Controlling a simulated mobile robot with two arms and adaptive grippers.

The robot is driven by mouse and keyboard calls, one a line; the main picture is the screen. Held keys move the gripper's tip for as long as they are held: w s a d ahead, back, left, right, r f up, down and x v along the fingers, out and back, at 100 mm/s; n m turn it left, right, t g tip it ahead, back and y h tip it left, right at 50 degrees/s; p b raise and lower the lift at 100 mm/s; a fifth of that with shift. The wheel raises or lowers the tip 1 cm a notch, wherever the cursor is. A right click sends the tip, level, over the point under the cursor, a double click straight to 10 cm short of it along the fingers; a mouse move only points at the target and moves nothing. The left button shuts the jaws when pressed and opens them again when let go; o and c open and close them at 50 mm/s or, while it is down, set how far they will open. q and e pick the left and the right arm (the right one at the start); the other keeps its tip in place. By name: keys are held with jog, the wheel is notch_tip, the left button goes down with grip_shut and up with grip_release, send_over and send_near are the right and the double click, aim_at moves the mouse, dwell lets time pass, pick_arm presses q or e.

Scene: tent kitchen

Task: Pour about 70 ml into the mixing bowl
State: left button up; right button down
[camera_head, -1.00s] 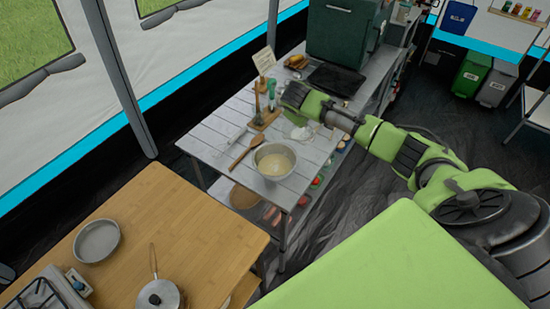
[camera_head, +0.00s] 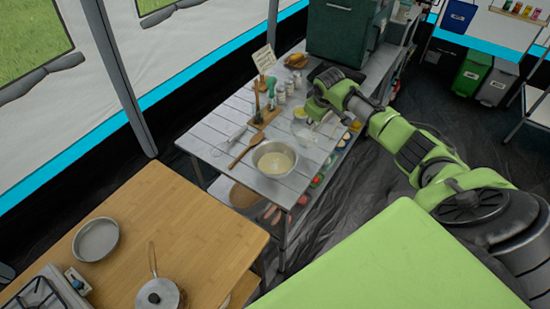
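The metal mixing bowl (camera_head: 274,158) stands upright near the front corner of the grey slatted table, with a pale cream content in it. A small clear vessel (camera_head: 303,131) is to the right of and behind the bowl. My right gripper (camera_head: 317,112) is just above and behind this clear vessel, over the table's right side. It is small and partly hidden by its own arm, so I cannot tell whether its fingers are open or touch the vessel. My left gripper is out of view.
A wooden spoon (camera_head: 243,150) lies left of the bowl. A wooden utensil stand (camera_head: 263,116), small jars (camera_head: 280,93) and a sign (camera_head: 264,58) stand behind. A dark green box (camera_head: 341,35) is at the back.

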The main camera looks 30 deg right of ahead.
aim_at(320, 127)
jog(key=shift+w+d+f+m+y+b, duration=0.1)
jog(key=shift+d+f+y+b, duration=0.35)
jog(key=shift+f+b, duration=0.65)
jog(key=shift+s+d+f+m+y+b, duration=0.1)
jog(key=shift+d+f+y+b, duration=0.3)
jog(key=shift+f+b, duration=0.7)
jog(key=shift+w+d+f+m+y+b, duration=0.1)
jog(key=shift+d+f+y+b, duration=0.2)
jog(key=shift+f+y+b, duration=0.75)
jog(key=b, duration=0.2)
jog(key=shift+d+b, duration=0.25)
jog(key=shift+b, duration=0.15)
